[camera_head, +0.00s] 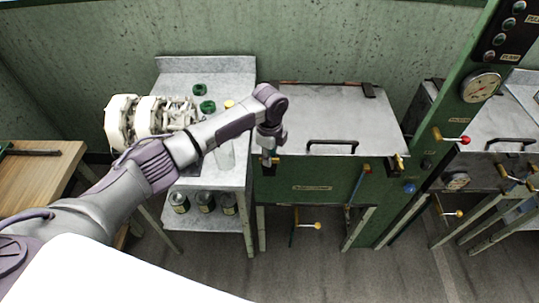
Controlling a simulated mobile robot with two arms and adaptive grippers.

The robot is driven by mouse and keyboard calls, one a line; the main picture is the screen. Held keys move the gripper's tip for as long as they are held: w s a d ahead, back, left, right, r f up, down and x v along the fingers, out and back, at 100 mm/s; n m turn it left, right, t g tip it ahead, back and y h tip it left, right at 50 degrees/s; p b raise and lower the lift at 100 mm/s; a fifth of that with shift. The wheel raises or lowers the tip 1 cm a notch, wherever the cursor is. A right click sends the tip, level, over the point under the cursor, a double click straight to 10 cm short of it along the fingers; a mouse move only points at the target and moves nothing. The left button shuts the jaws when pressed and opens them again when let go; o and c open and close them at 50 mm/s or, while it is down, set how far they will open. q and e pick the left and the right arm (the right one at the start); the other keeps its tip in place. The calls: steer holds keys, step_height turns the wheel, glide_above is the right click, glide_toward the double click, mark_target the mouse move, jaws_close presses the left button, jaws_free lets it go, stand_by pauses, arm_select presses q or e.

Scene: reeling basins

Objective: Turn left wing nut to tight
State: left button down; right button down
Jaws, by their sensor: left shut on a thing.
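The green basin box (312,184) has a closed grey metal lid (320,118) with a black handle. My left gripper (268,160) points down at the lid's front left corner and is shut on the left wing nut there. The wing nut is mostly hidden by the fingers, so its angle cannot be told. A brass-coloured wing nut (399,162) shows at the front right corner. My right gripper is not in view.
A grey metal table (178,64) left of the basin bears white ribbed spools (121,122) and green rings (200,90). Several cans (205,202) stand on its lower shelf. A green post (466,115) with a gauge and red-knobbed lever stands at right.

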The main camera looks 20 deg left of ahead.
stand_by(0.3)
arm_select(q)
steer(key=c, duration=1)
jaws_free()
step_height(320, 180, up, 12)
steer(key=shift+r, duration=0.1)
